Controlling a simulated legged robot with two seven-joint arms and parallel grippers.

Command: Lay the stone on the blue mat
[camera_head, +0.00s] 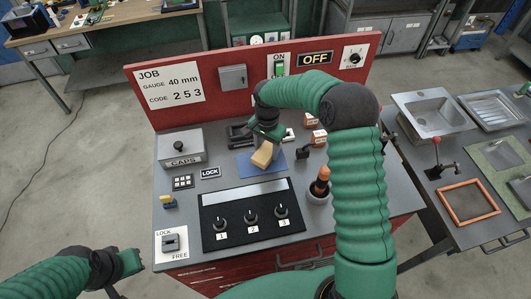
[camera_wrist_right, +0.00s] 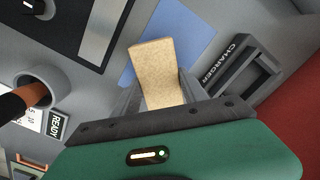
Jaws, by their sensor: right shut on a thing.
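The stone is a tan rectangular block (camera_head: 263,154), seen over the blue mat (camera_head: 246,167) near the middle of the console. My right gripper (camera_head: 265,138) reaches down from the upper side and is shut on the stone. In the right wrist view the stone (camera_wrist_right: 155,70) sticks out between the two grey fingers, tilted, with the blue mat (camera_wrist_right: 200,25) behind it. I cannot tell whether the stone touches the mat. My left gripper (camera_head: 130,262) is at the lower left, away from the console, and its jaws are not clear.
A charger dock (camera_wrist_right: 245,75) lies beside the mat. A black panel with three knobs (camera_head: 252,216) is in front of it. An orange-topped tool stands in a round holder (camera_head: 318,197) at right. The red back panel (camera_head: 225,58) rises behind. A sink bench (camera_head: 433,115) stands to the right.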

